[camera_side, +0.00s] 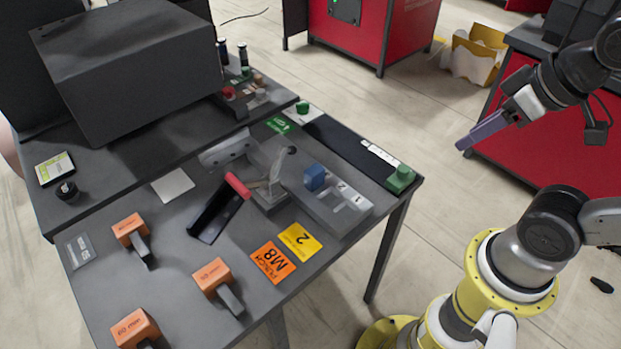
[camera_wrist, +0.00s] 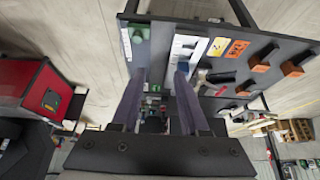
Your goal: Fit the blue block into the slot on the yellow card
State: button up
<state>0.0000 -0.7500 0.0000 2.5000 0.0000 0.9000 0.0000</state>
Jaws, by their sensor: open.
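The blue block (camera_side: 315,177) sits at the grey fixture near the table's right side, beside a white plate (camera_side: 347,201) with marks that look like 1 and 2. My gripper (camera_side: 463,146) is open and empty, in the air right of the table, well apart from the block. In the wrist view my gripper (camera_wrist: 158,75) has its two fingers spread. The block (camera_wrist: 183,68) shows near the right fingertip, and the yellow card (camera_wrist: 217,46) further right.
A red-handled clamp (camera_side: 238,186) stands left of the block. Several orange-headed tools (camera_side: 212,277) lie at the front left. A large dark box (camera_side: 130,70) stands behind.

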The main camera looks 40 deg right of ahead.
dwell(0.3)
jog(key=o, duration=0.5)
jog(key=shift+c, duration=0.2)
